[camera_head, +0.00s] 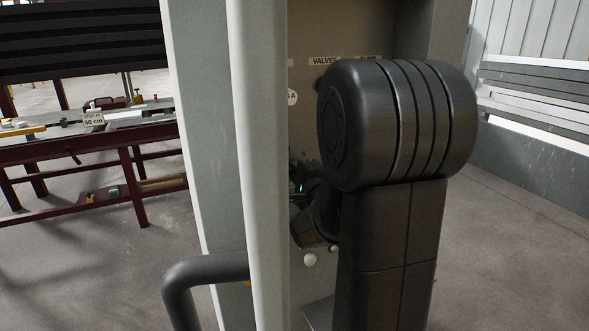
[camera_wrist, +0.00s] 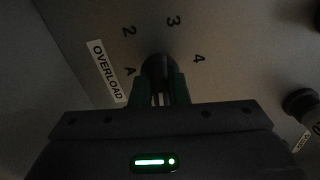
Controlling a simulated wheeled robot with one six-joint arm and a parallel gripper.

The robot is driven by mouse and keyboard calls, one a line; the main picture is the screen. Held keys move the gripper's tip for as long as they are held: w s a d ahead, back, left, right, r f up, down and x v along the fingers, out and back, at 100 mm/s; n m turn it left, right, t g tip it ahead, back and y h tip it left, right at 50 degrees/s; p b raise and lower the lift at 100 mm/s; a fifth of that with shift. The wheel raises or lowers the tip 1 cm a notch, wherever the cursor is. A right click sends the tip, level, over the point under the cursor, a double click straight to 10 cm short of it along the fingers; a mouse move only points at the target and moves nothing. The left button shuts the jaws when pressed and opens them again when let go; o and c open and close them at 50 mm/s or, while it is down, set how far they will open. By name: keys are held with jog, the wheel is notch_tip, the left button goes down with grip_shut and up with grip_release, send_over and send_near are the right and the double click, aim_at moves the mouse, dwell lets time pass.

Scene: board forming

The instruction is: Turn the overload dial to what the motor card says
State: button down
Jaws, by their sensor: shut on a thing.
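The overload dial (camera_wrist: 157,65) is a dark round knob on a grey panel in the wrist view. The numbers 2, 3 and 4 stand around it, with a letter A nearer the label. A white OVERLOAD label (camera_wrist: 107,72) is beside it. My gripper (camera_wrist: 160,88) is shut on the dial, one finger on each side. The fingers and shadow hide the dial's pointer, so its setting cannot be read. In the head view my arm and a post cover the dial. I cannot make out a motor card in either view.
The beige panel (camera_head: 305,40) carries a VALVES label (camera_head: 325,61) and stands behind a pale upright post (camera_head: 258,150). Another dark knob (camera_wrist: 302,104) is at the right of the wrist view. A dark red workbench (camera_head: 85,145) stands at the left.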

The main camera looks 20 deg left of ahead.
jog(key=shift+m+p, duration=0.45)
jog(key=shift+m, duration=1.85)
jog(key=c, duration=1.4)
grip_release()
jog(key=v, duration=1.3)
jog(key=shift+s+d, duration=0.25)
jog(key=shift+s, duration=0.05)
jog(key=shift+a, duration=0.1)
